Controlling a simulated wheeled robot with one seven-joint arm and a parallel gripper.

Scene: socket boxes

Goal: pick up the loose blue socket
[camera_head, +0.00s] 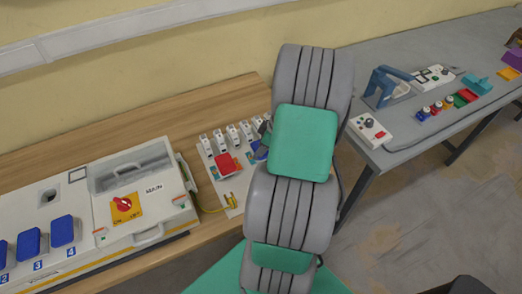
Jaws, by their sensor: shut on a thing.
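My gripper (264,130) shows only in part, at the left edge of my arm, over the light board (207,178) on the wooden table. It is shut on the blue socket (259,150), which shows as a small blue patch beside my arm. Most of the gripper and part of the socket are hidden behind my grey and green arm. I cannot tell whether the socket is clear of the board. A red socket (224,164) sits on the board to the left of the blue one.
Several white switch modules (219,139) stand along the board's back. A yellow plug (231,200) is at its front. Left is a large grey box (149,205) with a red rotary switch (123,204) and blue covers (62,230). A grey table (430,110) at right holds tools and coloured parts.

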